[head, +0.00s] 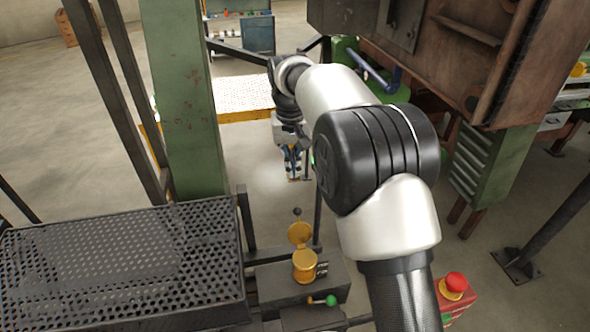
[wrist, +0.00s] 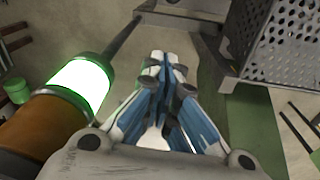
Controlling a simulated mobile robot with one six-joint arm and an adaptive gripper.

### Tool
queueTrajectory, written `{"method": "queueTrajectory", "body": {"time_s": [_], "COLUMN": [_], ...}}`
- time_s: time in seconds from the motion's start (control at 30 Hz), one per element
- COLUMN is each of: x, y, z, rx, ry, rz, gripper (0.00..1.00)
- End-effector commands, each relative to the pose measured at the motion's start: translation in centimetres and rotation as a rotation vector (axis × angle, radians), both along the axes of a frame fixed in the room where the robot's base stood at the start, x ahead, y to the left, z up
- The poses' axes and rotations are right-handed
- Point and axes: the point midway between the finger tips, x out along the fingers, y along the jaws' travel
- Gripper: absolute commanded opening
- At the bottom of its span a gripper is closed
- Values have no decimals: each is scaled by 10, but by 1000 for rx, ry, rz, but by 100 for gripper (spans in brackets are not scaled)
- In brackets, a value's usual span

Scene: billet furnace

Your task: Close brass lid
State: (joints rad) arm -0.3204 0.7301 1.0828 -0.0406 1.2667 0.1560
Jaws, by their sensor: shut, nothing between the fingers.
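The brass lid (head: 299,233) is a round yellow disc standing raised at the back of a short brass cup (head: 305,266), so the cup is open. The cup sits on a dark metal block (head: 272,287) at the lower middle of the head view. My gripper (head: 292,175) hangs beyond the lid, higher in the picture and apart from it. In the wrist view its fingers (wrist: 164,62) are together and empty. I cannot make out the lid or cup in the wrist view.
A black perforated tray (head: 120,262) lies left of the block. A green column (head: 185,95) stands behind it. A green-handled lever (head: 330,300) and a red button (head: 455,284) are near the cup. A lit green lamp (wrist: 80,85) is beside my gripper in the wrist view.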

Motion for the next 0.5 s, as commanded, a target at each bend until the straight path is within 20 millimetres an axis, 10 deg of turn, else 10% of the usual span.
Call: {"method": "queueTrajectory", "body": {"time_s": [0.5], "x": [-4], "y": [-4], "z": [-86], "rx": [0], "ry": [-2], "rz": [-1], "gripper": [0]}}
